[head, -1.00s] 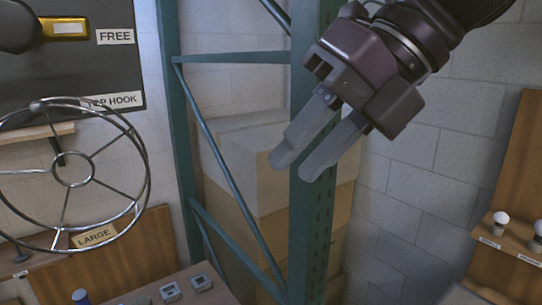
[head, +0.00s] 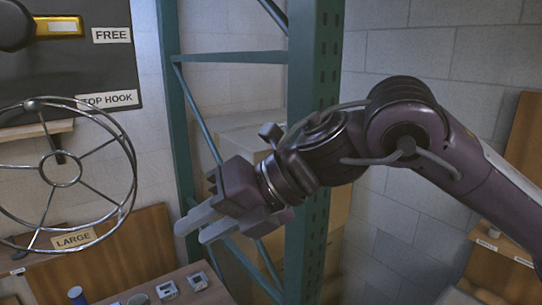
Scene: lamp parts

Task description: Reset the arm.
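My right gripper (head: 198,228) shows in the head view, its arm coming in from the right. Its two grey fingers point to the left and slightly down, with a gap between them and nothing held. It is in the air in front of the green rack post and above the small table. My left gripper is out of the picture.
A wire lamp frame (head: 103,208) hangs at the left beside a "LARGE" label (head: 74,239). A dark board (head: 60,88) holds a yellow-and-black tool (head: 57,27). A green rack post (head: 313,70) stands in the middle. Small grey parts (head: 167,290) sit on a table below.

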